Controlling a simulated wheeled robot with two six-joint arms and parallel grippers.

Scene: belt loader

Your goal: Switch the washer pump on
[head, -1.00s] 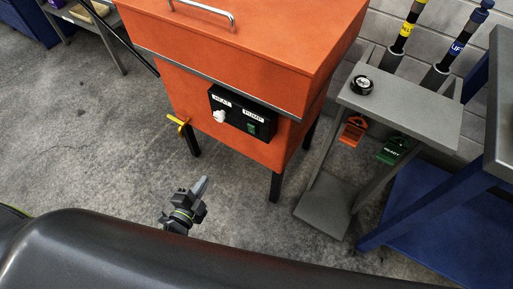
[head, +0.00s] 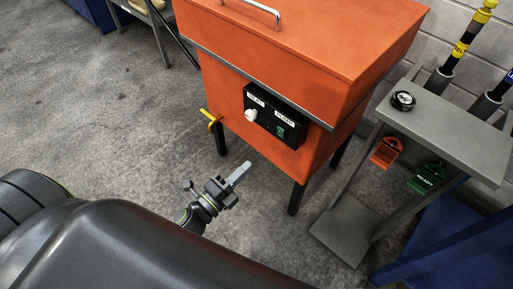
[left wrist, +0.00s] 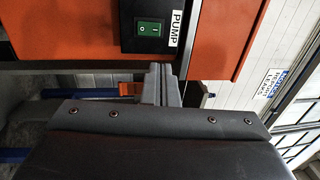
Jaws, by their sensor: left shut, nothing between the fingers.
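The orange washer (head: 300,60) stands on dark legs, with a black control panel (head: 274,116) on its front. The panel carries a white knob (head: 251,115) under a HEAT label and a green pump switch (head: 281,132) beside a PUMP label. In the left wrist view the green pump switch (left wrist: 149,29) shows I and O marks; which side is pressed I cannot tell. My left gripper (head: 240,172) is shut and empty, in front of and below the panel, apart from it. Its fingers also show in the left wrist view (left wrist: 162,72), below the switch. My right gripper is out of view.
A yellow valve handle (head: 211,121) sticks out at the washer's lower left. A grey stand (head: 450,128) at the right holds a black round item (head: 402,100), an orange tag (head: 386,152) and a green READY tag (head: 427,178).

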